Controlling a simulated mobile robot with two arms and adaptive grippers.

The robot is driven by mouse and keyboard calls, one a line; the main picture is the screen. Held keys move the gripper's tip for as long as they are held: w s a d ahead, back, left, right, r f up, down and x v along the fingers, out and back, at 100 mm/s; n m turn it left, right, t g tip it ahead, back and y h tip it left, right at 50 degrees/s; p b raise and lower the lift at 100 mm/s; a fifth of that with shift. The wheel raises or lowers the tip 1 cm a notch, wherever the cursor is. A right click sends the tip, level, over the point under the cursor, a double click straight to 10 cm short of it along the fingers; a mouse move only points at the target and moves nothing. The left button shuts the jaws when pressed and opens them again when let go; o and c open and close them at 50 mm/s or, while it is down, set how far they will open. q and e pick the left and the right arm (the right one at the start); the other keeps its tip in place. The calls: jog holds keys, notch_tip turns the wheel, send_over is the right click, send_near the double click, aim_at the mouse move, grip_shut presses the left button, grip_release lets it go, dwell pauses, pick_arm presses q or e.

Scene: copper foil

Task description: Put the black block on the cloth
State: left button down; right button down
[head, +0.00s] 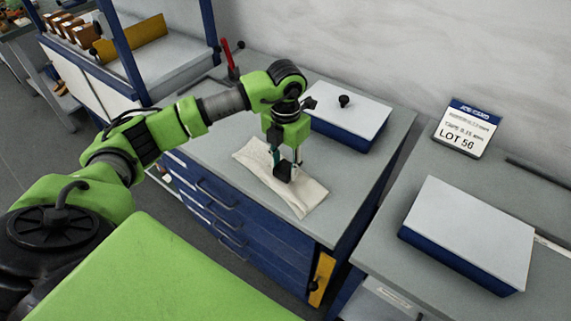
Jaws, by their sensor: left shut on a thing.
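The cloth (309,196) is a long pale cream piece lying flat on the grey top of the blue drawer cabinet, in the middle of the head view. My left gripper (287,163) points down over the cloth and is shut on the black block (283,173). The block is small and dark and shows at the fingertips, over the middle of the cloth. I cannot tell whether its underside touches the cloth. My right gripper is not in view.
A blue box with a light lid and black knob (361,108) stands just behind the cloth. A red-handled tool (229,60) is at the back left. To the right, another bench holds a blue box with a pale top (470,230) and a LOT 56 sign (467,128).

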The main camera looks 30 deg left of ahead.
pick_arm(q)
jog(key=shift+f, duration=0.55)
jog(key=shift+f, duration=0.1)
jog(key=shift+f+b, duration=0.3)
jog(key=shift+f, duration=0.1)
jog(key=shift+f, duration=0.2)
jog(key=shift+r, duration=0.1)
jog(key=c, duration=1.4)
grip_release()
